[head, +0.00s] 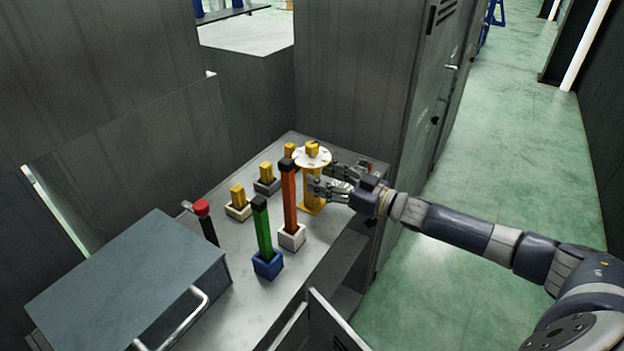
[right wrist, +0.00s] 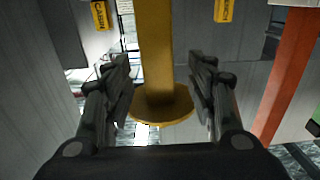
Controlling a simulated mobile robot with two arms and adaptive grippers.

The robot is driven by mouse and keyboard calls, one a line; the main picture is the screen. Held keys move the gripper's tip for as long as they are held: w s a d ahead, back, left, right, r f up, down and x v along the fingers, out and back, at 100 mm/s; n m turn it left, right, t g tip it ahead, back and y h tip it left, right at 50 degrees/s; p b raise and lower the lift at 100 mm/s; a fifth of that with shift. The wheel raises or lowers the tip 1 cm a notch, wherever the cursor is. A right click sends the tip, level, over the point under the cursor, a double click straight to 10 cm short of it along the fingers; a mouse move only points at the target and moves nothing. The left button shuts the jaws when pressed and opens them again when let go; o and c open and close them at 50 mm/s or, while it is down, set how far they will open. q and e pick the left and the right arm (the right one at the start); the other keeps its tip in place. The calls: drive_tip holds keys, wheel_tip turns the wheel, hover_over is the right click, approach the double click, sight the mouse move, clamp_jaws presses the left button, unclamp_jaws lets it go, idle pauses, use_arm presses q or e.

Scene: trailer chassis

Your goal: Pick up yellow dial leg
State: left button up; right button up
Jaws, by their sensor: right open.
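The yellow dial leg (head: 312,190) stands upright on the grey table, with a white round dial (head: 312,157) and a yellow knob on top. My right gripper (head: 320,178) is open at the upper half of the leg, below the dial, coming from the right. In the right wrist view the yellow post (right wrist: 153,48) and its round yellow base (right wrist: 160,108) show between the two open fingers (right wrist: 160,75), with a gap on each side. How deep the post sits between the fingertips I cannot tell. My left gripper is not in view.
An orange post (head: 289,200) in a white block stands just left of the leg. A green post (head: 262,230) in a blue block is nearer. Yellow blocks (head: 238,197) on small bases line the back. A grey toolbox (head: 130,275) and a red-topped lever (head: 203,210) are at left.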

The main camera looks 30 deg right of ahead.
sight(318, 173)
drive_tip(key=p+x, duration=0.1)
drive_tip(key=x, duration=0.2)
drive_tip(key=shift+w+r, duration=0.2)
drive_tip(key=shift+w+a+f, duration=0.1)
drive_tip(key=shift+w+a, duration=0.1)
drive_tip(key=shift+w, duration=0.1)
drive_tip(key=c, duration=1.1)
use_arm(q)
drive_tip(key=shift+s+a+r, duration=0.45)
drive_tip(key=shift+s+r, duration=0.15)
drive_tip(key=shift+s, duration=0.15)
use_arm(e)
clamp_jaws()
